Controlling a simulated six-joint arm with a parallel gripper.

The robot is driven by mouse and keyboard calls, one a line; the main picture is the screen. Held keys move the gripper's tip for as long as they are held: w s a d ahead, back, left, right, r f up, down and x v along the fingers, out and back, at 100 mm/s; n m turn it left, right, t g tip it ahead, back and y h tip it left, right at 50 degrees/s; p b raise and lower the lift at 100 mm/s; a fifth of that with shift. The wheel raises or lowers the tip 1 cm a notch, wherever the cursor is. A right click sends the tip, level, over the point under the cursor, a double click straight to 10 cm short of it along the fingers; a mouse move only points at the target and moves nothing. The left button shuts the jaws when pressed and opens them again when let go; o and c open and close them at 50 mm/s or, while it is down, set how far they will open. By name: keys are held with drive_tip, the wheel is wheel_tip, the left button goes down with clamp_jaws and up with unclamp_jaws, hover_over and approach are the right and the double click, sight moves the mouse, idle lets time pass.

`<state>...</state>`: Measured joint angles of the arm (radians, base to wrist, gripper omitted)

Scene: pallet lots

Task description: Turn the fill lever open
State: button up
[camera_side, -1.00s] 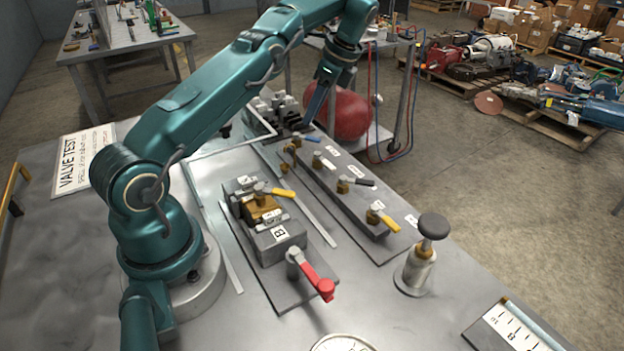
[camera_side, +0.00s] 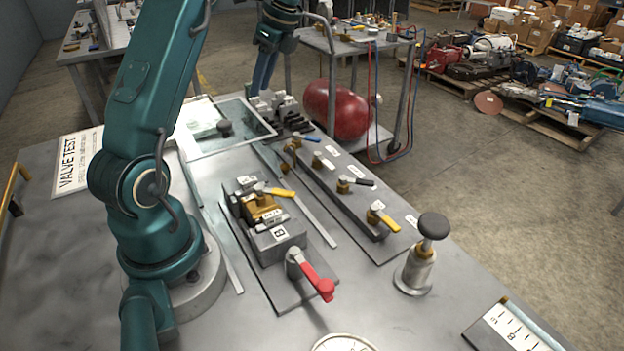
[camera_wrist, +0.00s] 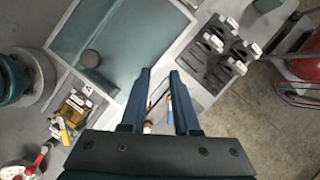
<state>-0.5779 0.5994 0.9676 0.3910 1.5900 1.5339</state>
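A manifold bar (camera_side: 335,187) carries a row of brass valves with small levers. Their handles are blue (camera_side: 308,138), white (camera_side: 328,165), black (camera_side: 362,182) and yellow (camera_side: 390,223). Each has a white tag, too small to read, so I cannot tell which is the fill lever. My gripper (camera_side: 262,88) is raised beyond the far end of the row, apart from the levers. In the wrist view my gripper (camera_wrist: 160,72) has its two blue fingers apart with nothing held. A blue handle (camera_wrist: 169,104) and brass fittings show below, between the fingers.
A clamped block (camera_side: 275,240) holds a brass valve with a yellow lever (camera_side: 278,192); a red-handled crank (camera_side: 318,285) is at its front. A black-knobbed plunger (camera_side: 420,255) stands right. A glass-topped tray (camera_side: 198,122) with a black knob lies behind. A cart (camera_side: 345,45) stands beyond the bench.

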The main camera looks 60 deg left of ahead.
sight(312, 137)
drive_tip(key=shift+s+a+r, duration=0.2)
drive_tip(key=shift+s, duration=0.05)
drive_tip(key=shift+o, duration=1.5)
drive_tip(key=w+d+f+t+h, duration=0.1)
drive_tip(key=w+d+f+t, duration=0.1)
drive_tip(key=w, duration=0.3)
drive_tip(key=shift+w+d+f+h, duration=0.35)
drive_tip(key=shift+d+f+h, duration=0.05)
drive_tip(key=shift+d, duration=0.15)
drive_tip(key=shift+t+h, duration=0.3)
drive_tip(key=shift+h, duration=0.6)
drive_tip(key=w+d+f, duration=0.2)
drive_tip(key=w+f, duration=0.1)
drive_tip(key=shift+w+d+f, duration=0.15)
drive_tip(key=shift+d+f, duration=0.05)
drive_tip(key=shift+d, duration=0.1)
drive_tip(key=shift+f, duration=2.55)
clamp_jaws()
